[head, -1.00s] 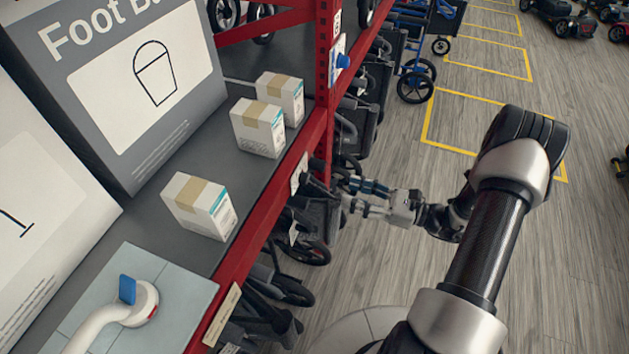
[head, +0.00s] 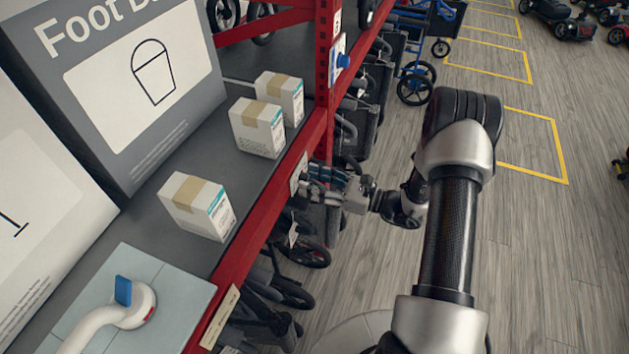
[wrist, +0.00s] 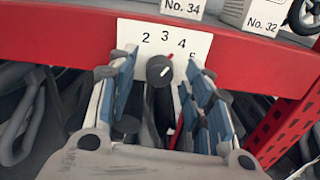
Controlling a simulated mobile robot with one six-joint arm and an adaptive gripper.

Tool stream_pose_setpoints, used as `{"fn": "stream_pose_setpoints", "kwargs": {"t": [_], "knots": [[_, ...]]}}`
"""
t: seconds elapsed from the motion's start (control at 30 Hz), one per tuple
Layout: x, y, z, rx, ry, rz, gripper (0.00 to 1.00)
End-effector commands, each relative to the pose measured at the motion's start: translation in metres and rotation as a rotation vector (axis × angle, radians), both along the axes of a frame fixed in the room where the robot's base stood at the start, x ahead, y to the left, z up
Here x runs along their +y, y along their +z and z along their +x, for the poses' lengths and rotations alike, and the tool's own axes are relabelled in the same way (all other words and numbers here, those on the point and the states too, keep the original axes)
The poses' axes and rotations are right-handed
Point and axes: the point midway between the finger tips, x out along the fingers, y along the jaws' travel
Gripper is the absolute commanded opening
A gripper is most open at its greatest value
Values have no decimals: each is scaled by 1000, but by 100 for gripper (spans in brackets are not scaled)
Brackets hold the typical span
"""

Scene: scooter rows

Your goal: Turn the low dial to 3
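I cannot tell surely which number the mark points at. It sits on a white plate (wrist: 140,31) numbered 2, 3, 4 and 5 on the red shelf beam. In the head view the plate (head: 299,171) shows on the beam, with the dial hidden. My gripper (wrist: 165,82) is open, with one blue-padded finger left and one right of the dial and gaps visible. In the head view my gripper (head: 318,180) is at the beam's outer face.
A blue knob (head: 343,61) sits on a plate on the red upright. White boxes (head: 196,207) stand on the grey shelf above the beam (head: 262,215). Folded wheeled frames (head: 303,252) are below.

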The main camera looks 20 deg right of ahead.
Motion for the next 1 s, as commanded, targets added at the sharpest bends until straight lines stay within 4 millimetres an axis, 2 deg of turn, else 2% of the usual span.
{"fn": "stream_pose_setpoints", "kwargs": {"t": [0.07,0.63,1.0], "knots": [[0,0,0,0,0,0,40],[0,0,0,0,0,0,2],[0,-1,0,-62,0,-45,2]]}}
